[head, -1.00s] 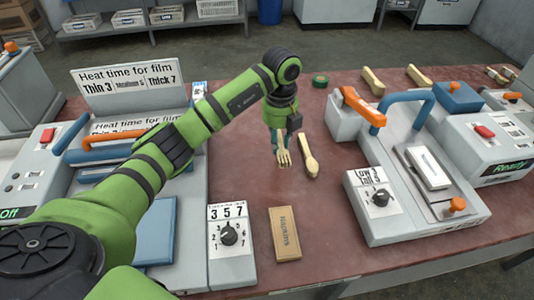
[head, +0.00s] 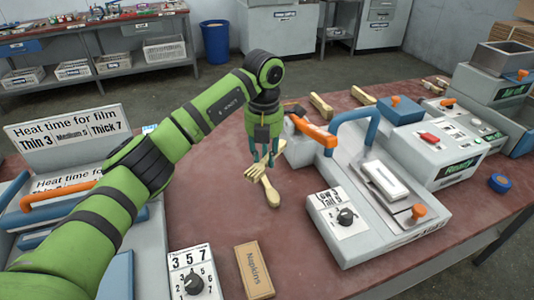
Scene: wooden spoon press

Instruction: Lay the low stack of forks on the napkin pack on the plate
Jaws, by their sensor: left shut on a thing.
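My left gripper (head: 262,160) is over the red table in the head view, pointing down, shut on the pale wooden forks (head: 252,172). Its fingers hide part of them; how high they are above the table is hard to tell. A wooden spoon (head: 271,192) lies just beside and partly behind the forks. A white pack (head: 386,180) lies on the metal plate (head: 408,212) of the press at the right. A brown box labelled Napkins (head: 254,270) lies at the table's front. My right gripper is not in view.
The press (head: 345,240) with an orange lever (head: 314,131) and blue handle (head: 352,117) stands right of the gripper. A dial box (head: 193,272) stands front left. A blue tape roll (head: 500,182) lies far right. The table between the spoon and brown box is clear.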

